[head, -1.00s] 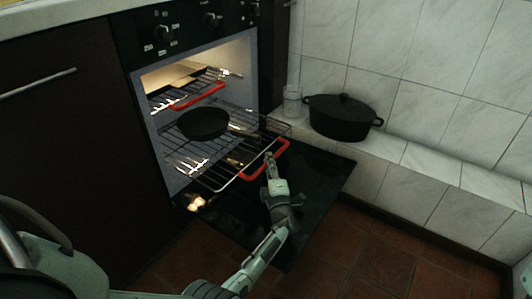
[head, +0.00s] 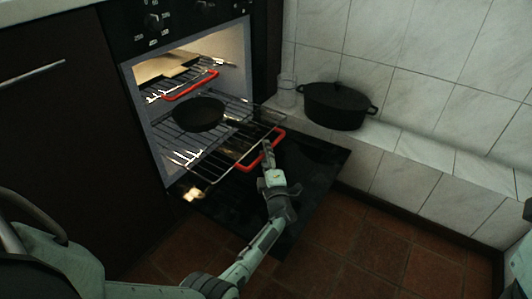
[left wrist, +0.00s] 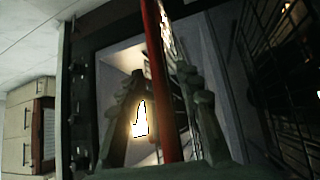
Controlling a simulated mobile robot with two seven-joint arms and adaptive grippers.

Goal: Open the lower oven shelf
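The lower oven shelf (head: 212,181) is a wire rack sticking out of the open oven over the lowered door. Its red handle (head: 250,158) is at its front edge. A black pan (head: 198,114) sits on this rack. My left gripper (head: 268,148) is at the right part of the red handle. In the left wrist view, the red handle bar (left wrist: 162,90) runs between the two fingers of the left gripper (left wrist: 160,75), with gaps visible beside it. The fingers look apart, not closed on the bar. My right gripper does not show.
An upper rack with a red handle (head: 190,86) is inside the oven. The lowered black oven door (head: 310,165) lies under the shelf. A black lidded pot (head: 336,106) and a glass (head: 287,91) stand on the tiled ledge. The brown tiled floor is clear.

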